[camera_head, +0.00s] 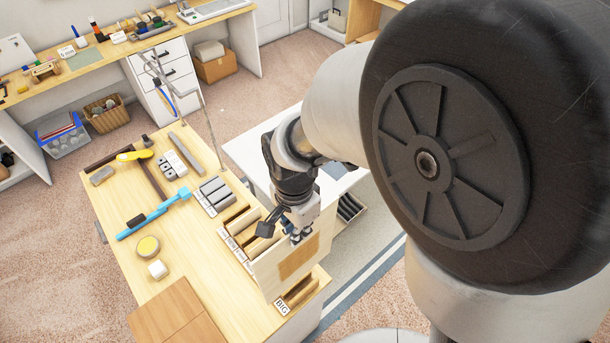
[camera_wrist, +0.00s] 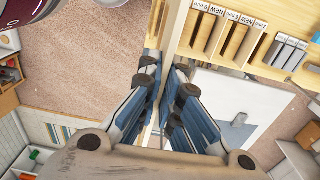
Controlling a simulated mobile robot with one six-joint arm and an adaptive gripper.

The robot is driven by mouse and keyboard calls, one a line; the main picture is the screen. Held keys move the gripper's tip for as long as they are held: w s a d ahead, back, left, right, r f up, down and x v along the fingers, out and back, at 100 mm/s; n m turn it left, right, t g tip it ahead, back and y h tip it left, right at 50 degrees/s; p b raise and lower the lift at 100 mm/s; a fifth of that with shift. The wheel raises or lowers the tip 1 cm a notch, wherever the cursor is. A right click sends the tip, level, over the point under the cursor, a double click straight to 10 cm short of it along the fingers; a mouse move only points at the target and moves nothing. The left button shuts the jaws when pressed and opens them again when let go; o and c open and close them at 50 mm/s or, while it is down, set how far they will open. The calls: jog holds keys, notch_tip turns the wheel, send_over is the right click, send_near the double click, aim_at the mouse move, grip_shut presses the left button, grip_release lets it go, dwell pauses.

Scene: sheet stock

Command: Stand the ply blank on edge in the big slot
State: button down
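My gripper (camera_head: 299,236) is over the right part of the bench and points down. It is shut on the top of the ply blank (camera_head: 265,268), a pale panel with a browner patch that hangs upright. In the wrist view, the blank (camera_wrist: 177,30) shows nearly edge-on as a thin pale strip between the blue-grey fingers (camera_wrist: 165,100). The big slot (camera_head: 299,291), a wooden holder with a "BIG" label (camera_head: 282,306), is at the bench's near right corner, just nearer than the blank. The blank's lower edge is hard to separate from the bench.
A rack of labelled slots (camera_head: 235,240) holding boards lies left of the blank, with grey blocks (camera_head: 214,191) behind. A white table (camera_head: 330,190) stands beyond the bench.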

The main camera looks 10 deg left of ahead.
aim_at(299, 258)
jog(key=shift+s+r, duration=0.1)
jog(key=shift+s, duration=0.2)
jog(key=shift+w, duration=0.15)
notch_tip(299, 258, down, 12)
jog(key=b, duration=0.9)
jog(key=shift+r+b, duration=0.25)
jog(key=shift+b, duration=0.05)
jog(key=shift+f+b, duration=0.8)
jog(key=shift+f, duration=0.2)
dwell(0.4)
jog(key=c, duration=1.7)
grip_release()
